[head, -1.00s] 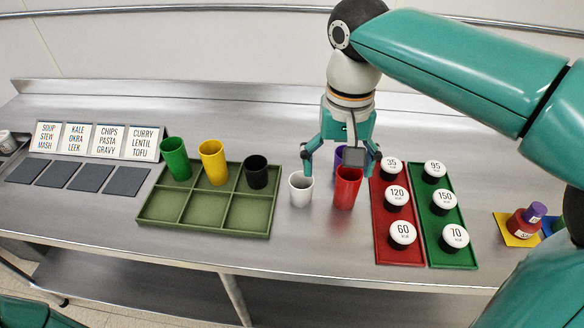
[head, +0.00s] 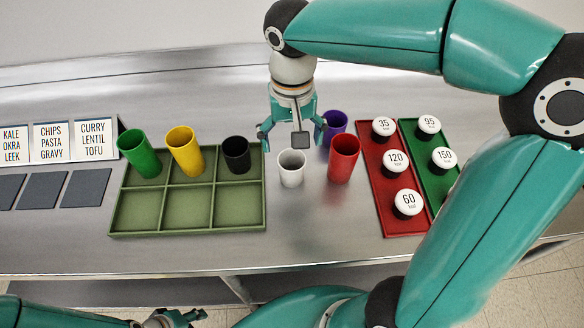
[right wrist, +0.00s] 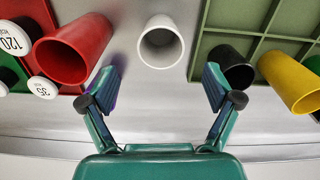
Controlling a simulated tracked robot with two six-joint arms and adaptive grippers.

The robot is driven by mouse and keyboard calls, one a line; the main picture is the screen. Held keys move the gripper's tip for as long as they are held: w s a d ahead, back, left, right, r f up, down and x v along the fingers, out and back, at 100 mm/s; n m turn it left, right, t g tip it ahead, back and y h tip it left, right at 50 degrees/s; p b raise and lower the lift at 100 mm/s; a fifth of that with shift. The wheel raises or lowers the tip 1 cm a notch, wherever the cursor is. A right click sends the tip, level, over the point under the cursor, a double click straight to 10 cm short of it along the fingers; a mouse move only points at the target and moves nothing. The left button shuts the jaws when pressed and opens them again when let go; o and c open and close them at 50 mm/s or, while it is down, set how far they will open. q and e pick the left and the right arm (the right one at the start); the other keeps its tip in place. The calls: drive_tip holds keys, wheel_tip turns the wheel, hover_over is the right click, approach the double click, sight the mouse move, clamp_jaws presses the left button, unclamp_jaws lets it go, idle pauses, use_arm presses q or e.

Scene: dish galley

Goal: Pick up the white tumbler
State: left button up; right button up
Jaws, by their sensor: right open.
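The white tumbler (head: 291,172) stands upright on the steel counter between the green tray and the red tumbler. In the right wrist view the white tumbler (right wrist: 161,44) lies ahead, centred between my fingers and beyond their tips. My right gripper (head: 292,138) is open and empty, just behind and above the tumbler, its fingers spread to either side. It also shows open in the right wrist view (right wrist: 161,80). My left gripper (head: 175,318) shows only partly at the bottom edge, far from the tumbler; its jaw state is unclear.
A red tumbler (head: 343,160) and a purple tumbler (head: 335,126) stand close right. The green tray (head: 190,229) at left holds green (head: 140,155), yellow (head: 185,152) and black (head: 236,155) tumblers. A red tray (head: 404,226) with white-lidded items is farther right. Counter in front is clear.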

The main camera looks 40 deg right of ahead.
sight(292, 162)
drive_tip(key=shift+s+a+f, duration=0.1)
drive_tip(key=shift+f, duration=1.7)
drive_tip(key=shift+s+f, duration=0.1)
drive_tip(key=shift+f, duration=1.65)
drive_tip(key=c, duration=1.2)
drive_tip(key=shift+r, duration=0.15)
drive_tip(key=shift+c, duration=0.2)
